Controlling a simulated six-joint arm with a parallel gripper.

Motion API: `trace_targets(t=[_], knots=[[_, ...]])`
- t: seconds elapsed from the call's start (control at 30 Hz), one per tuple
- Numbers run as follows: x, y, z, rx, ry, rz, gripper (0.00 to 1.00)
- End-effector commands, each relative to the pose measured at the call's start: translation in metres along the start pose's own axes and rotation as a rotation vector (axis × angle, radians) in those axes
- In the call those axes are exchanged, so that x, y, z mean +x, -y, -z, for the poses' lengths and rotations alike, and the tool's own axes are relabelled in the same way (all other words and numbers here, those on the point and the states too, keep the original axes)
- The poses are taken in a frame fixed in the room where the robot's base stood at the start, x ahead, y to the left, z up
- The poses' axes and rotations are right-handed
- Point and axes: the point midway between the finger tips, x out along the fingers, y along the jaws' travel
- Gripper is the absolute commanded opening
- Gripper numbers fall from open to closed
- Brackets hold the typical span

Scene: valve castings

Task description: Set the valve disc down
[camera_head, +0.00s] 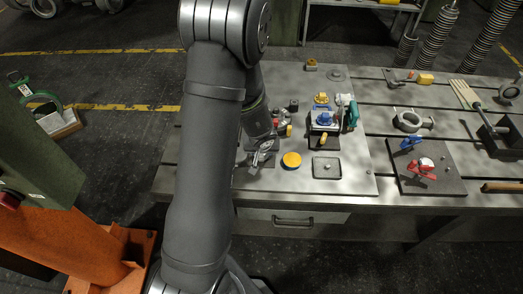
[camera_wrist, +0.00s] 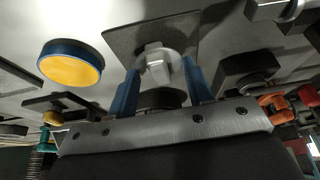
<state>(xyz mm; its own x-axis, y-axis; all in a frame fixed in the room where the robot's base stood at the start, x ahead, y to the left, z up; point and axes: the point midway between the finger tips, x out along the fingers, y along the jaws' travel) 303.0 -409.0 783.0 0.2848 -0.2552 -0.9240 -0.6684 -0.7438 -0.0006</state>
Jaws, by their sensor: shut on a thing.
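My gripper (camera_head: 262,150) is low over the left part of the workbench. In the wrist view, its two blue fingers (camera_wrist: 160,75) close on a silver-grey metal piece, which I take for the valve disc (camera_wrist: 157,60). A dark round part (camera_wrist: 160,98) shows between the fingers behind it; I cannot tell whether it belongs to the same piece. A dark square plate (camera_wrist: 120,42) lies beyond the piece in this view. Whether the piece touches the plate cannot be told. In the head view the held piece is too small and covered to make out clearly.
A yellow-topped, blue-sided round cap (camera_head: 291,160) stands just right of my gripper; it also shows in the wrist view (camera_wrist: 71,64). A small dark tray (camera_head: 326,168) lies farther right. A blue-topped valve body (camera_head: 324,120) stands behind. A board (camera_head: 428,176) holds red and blue clamps.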

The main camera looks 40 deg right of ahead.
Motion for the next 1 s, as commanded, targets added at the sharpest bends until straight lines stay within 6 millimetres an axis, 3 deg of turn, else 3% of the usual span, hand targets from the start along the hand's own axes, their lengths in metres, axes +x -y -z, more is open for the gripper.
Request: trace_targets(t=[0.23,0.27,0.37,0.4,0.77,1.0], knots=[[0.004,0.000,-0.001,0.001,0.000,0.000,0.18],[0.004,0.000,-0.001,0.001,0.000,0.000,0.51],[0.004,0.000,-0.001,0.001,0.000,0.000,0.70],[0.004,0.000,-0.001,0.001,0.000,0.000,0.72],[0.000,0.000,-0.001,0.000,-0.001,0.001,0.72],[-0.022,0.000,-0.001,-0.002,-0.003,0.000,0.72]])
